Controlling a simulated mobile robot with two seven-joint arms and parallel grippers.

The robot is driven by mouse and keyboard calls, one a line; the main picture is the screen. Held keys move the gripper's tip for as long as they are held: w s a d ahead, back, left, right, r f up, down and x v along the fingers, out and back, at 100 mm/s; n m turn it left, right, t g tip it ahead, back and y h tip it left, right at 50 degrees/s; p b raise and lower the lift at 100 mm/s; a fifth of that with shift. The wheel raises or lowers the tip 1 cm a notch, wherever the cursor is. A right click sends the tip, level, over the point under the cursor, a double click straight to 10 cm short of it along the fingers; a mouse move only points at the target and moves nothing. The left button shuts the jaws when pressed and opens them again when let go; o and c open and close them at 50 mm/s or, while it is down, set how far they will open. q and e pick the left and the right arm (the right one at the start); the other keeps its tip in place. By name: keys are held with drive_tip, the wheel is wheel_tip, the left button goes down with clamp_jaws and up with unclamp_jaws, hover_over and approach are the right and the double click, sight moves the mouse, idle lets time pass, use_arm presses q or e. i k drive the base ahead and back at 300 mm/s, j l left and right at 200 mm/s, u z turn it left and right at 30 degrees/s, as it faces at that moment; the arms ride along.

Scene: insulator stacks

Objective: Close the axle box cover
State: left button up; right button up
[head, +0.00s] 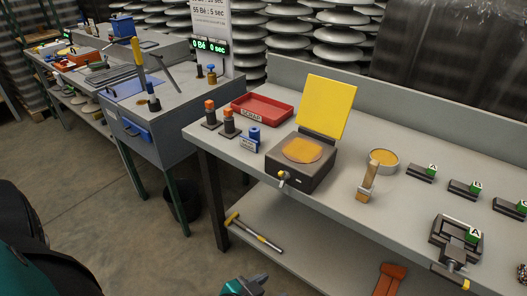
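The axle box (301,175) is a dark, squat box on the grey workbench, with a round amber surface on top and a small knob on its front. Its yellow cover (329,105) stands open, tilted up at the back of the box. What seems to be my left gripper (250,286) shows only in part at the bottom edge, below the bench top and well apart from the cover. Whether its fingers are open cannot be told. My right gripper is not clearly in view.
A red tray (262,110), orange-topped parts (229,124) and a blue part (254,136) stand left of the box. A clamp-like fixture (455,240) sits farther right. A hammer (253,232) lies on the lower shelf.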

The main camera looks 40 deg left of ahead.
sight(326, 104)
drive_tip(key=u, duration=0.8)
